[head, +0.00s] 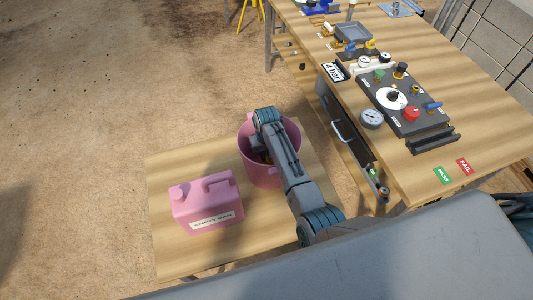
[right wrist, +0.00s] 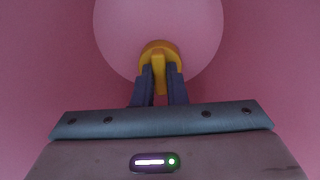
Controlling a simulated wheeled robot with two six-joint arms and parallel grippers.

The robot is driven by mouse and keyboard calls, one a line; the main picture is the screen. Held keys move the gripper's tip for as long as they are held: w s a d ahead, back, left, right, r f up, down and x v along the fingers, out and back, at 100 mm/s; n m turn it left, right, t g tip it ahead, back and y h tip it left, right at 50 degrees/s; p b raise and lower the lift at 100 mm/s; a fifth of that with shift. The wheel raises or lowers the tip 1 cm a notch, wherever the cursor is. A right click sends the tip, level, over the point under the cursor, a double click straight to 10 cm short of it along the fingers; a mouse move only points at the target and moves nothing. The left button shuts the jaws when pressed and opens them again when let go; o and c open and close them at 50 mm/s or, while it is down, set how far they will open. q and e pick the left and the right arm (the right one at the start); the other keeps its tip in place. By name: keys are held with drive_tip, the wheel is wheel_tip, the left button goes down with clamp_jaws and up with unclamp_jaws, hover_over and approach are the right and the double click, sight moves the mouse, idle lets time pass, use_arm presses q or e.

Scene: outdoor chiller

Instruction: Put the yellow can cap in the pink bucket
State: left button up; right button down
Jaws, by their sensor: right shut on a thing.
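The pink bucket (head: 262,176) stands on the low wooden table in the head view. My right arm reaches down into it, and my right gripper (head: 265,157) is mostly hidden inside. In the right wrist view, the right gripper (right wrist: 159,82) is shut on the upright tab of the yellow can cap (right wrist: 160,50). The cap is inside the bucket, in front of its lighter round bottom (right wrist: 118,30). I cannot tell whether the cap touches the bottom. My left gripper is not in view.
A pink jerrycan (head: 188,210) with a white label stands left of the bucket on the low table (head: 165,255). A higher workbench (head: 490,120) with a gauge (head: 371,119), a control panel and PASS and FAIL tags is to the right.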

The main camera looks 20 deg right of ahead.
sight(267, 156)
drive_tip(key=c, duration=1.5)
unclamp_jaws()
drive_tip(key=shift+f, duration=0.1)
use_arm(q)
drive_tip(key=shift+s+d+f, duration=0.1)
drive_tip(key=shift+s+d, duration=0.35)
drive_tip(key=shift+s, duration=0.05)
use_arm(e)
drive_tip(key=shift+o, duration=0.2)
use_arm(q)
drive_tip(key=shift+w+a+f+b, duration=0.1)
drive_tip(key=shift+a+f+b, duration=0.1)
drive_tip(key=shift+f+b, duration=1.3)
use_arm(e)
wheel_tip(267, 156, up, 12)
drive_tip(key=shift+r, duration=0.2)
